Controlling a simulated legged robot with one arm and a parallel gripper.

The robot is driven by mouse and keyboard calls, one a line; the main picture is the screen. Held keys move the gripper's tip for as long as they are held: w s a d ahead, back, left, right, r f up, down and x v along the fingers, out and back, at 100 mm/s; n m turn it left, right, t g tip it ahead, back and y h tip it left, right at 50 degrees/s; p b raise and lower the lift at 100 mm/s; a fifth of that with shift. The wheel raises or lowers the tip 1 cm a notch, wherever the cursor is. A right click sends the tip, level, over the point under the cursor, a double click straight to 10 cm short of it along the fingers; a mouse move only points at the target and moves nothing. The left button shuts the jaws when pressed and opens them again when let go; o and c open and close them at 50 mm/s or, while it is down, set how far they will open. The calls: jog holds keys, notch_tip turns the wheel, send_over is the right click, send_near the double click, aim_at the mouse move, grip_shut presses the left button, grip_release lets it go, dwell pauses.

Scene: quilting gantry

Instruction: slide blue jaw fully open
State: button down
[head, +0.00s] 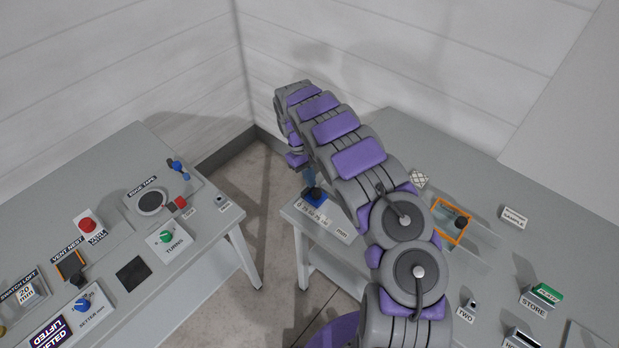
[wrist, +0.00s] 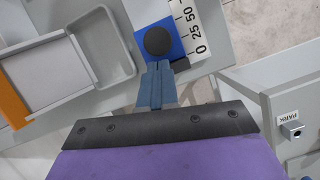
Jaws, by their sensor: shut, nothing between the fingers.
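The blue jaw (wrist: 172,41) is a blue block with a round black knob (wrist: 157,40) on top. It sits beside the white millimetre scale (wrist: 187,22), alongside the 0 to 25 marks. In the head view the blue jaw (head: 320,198) is at the left corner of the right-hand table, behind the scale (head: 327,220). My gripper (wrist: 158,66) has its blue fingers shut together, with nothing between them. The fingertips are right beside the knob; I cannot tell whether they touch it. In the head view my arm hides part of the table.
An orange-framed tray (head: 438,235) lies right of my arm in the head view. A PARK-labelled fixture (wrist: 292,130) is on the other table. A floor gap separates both tables.

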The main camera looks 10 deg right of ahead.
jog(key=s+d+p, duration=0.1)
jog(key=s+d, duration=0.1)
jog(key=s, duration=0.1)
jog(key=s+d+p, duration=0.2)
jog(key=s, duration=0.1)
jog(key=s+d+p, duration=0.1)
jog(key=s+d, duration=0.1)
jog(key=s, duration=0.1)
jog(key=shift+d+r+p, duration=0.1)
jog(key=shift+d+p, duration=0.15)
jog(key=shift+p, duration=0.15)
jog(key=shift+s+d, duration=0.1)
jog(key=shift+s, duration=0.1)
